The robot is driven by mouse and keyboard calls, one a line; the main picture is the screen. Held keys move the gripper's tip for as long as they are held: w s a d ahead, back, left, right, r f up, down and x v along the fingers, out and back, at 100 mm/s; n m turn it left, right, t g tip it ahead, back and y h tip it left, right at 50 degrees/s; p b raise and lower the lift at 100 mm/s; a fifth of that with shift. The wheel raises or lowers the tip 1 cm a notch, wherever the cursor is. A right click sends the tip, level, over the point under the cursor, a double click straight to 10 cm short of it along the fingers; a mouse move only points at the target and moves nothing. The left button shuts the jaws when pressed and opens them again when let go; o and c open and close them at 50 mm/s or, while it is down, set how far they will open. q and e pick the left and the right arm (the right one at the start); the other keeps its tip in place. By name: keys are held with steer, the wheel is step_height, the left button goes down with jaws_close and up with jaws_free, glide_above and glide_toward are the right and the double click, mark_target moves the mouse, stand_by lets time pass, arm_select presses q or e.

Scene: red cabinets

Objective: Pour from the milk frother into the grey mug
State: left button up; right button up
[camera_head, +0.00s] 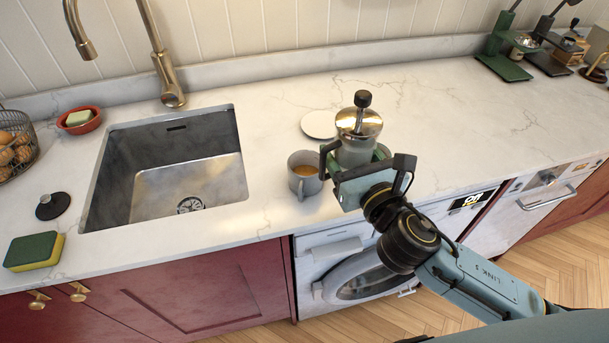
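The milk frother (357,152) is upright, with a shiny metal lid and a dark knob on top. My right gripper (367,153) is around its body, one finger on each side. The gripper and wrist hide the frother's base, so I cannot tell whether it stands on the counter or is lifted. Nor can I tell whether the fingers press on it. The grey mug (293,179) stands upright on the counter just left of the gripper, with brown liquid inside. My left gripper is not in view.
A white disc (319,124) lies behind the mug. The sink (109,167) is to the left, with a tap (172,95) behind it. A sponge (34,251) and a dark stopper (53,205) lie at far left. The counter (470,130) to the right is clear up to the green stand (503,66).

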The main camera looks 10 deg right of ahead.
steer(key=a+n+g+y+p, duration=0.1)
steer(key=a+n+g+y, duration=0.8)
steer(key=y, duration=0.7)
steer(key=a+g, duration=0.3)
steer(key=shift+r+n, duration=0.4)
steer(key=shift+d+f, duration=0.15)
steer(key=shift+f, duration=0.35)
steer(key=shift+s+f+m+b, duration=0.15)
steer(key=shift+f+m+b, duration=0.3)
steer(key=shift+m+b, duration=0.15)
stand_by(0.8)
steer(key=shift+f, duration=0.3)
steer(key=shift+s, duration=0.1)
